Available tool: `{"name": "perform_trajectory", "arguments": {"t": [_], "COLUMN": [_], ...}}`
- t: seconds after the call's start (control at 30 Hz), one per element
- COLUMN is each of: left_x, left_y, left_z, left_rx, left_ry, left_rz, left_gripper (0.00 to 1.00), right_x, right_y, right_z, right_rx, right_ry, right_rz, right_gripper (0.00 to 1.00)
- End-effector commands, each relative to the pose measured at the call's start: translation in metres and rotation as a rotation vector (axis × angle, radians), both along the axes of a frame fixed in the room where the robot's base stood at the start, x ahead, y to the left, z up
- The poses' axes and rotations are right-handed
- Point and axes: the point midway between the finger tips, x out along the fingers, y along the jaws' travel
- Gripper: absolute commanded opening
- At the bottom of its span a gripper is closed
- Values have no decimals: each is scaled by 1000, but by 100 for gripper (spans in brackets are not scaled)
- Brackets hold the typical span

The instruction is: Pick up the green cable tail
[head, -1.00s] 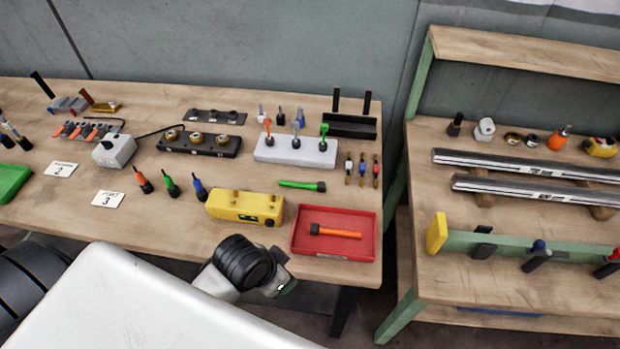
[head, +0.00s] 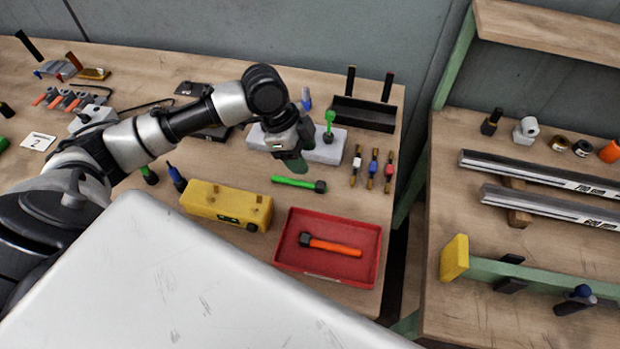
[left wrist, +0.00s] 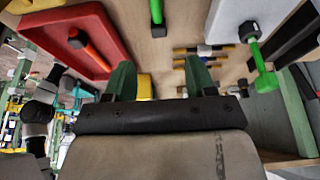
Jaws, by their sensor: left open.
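The green cable tail (head: 293,182), a green rod with a black end, lies flat on the table between the white block and the red tray. In the left wrist view its green rod and black end (left wrist: 157,14) show at the top middle, beyond the fingertips. My left gripper (head: 294,163) hangs just behind it, near the front of the white block, pointing down. In the left wrist view its two green fingers (left wrist: 160,72) are apart with nothing gripped between them. My right gripper is not in view.
The red tray (head: 285,248) holds an orange tail (head: 330,245). A yellow box (head: 200,202) stands to the left. The white block (head: 326,150) carries an upright green tail (head: 329,122). Several small coloured parts (head: 373,168) lie to the right. Bare table surrounds the green tail.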

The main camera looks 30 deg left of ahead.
Motion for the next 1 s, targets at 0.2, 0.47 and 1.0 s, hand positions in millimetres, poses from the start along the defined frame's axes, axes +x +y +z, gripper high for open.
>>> {"name": "perform_trajectory", "arguments": {"t": [0.2, 0.47, 1.0], "left_x": [3, 5, 10], "left_y": [-14, -25, -42], "left_z": [-31, -50, -88], "left_rx": [-3, -4, -1], "left_ry": [3, 2, -1], "left_rz": [1, 0, 0], "left_gripper": [55, 55, 55], "right_x": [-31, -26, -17], "right_y": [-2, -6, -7], "right_z": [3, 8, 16], "right_rx": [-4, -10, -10], "right_ry": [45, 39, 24], "right_rz": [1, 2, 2], "right_gripper": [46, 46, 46]}}
